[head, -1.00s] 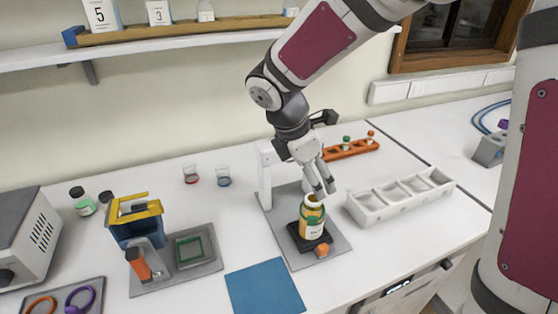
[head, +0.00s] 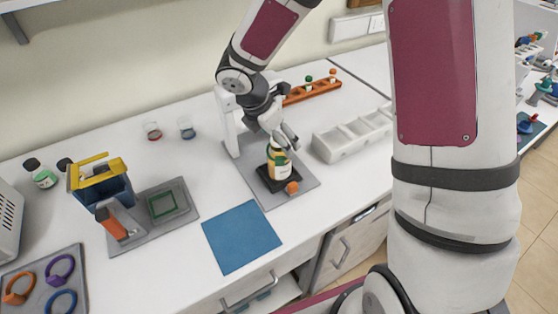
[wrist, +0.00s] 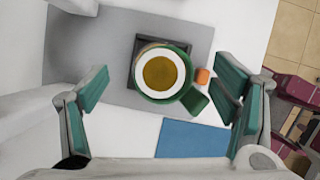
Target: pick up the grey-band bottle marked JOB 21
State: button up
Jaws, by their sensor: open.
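A bottle (head: 279,160) with amber contents and a pale label stands upright on a black pad (head: 268,180) of a grey stand. A green ring with a side tab is around its upper part. In the wrist view the open bottle mouth (wrist: 160,73) shows from above. I cannot read JOB 21 or make out a grey band on it. My gripper (head: 282,136) is open over the bottle's top. In the wrist view its fingers (wrist: 162,68) are spread to either side of the bottle, apart from it.
An orange knob (head: 292,188) sits at the pad's front corner. A white compartment tray (head: 352,137) is to the right, an orange rack (head: 312,91) behind. Two small beakers, a yellow-and-blue device (head: 100,183) and a ring tray are left. A blue mat (head: 240,237) lies in front.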

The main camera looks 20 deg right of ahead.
jog(key=x, duration=0.5)
jog(key=c, duration=1.7)
jog(key=shift+r, duration=0.1)
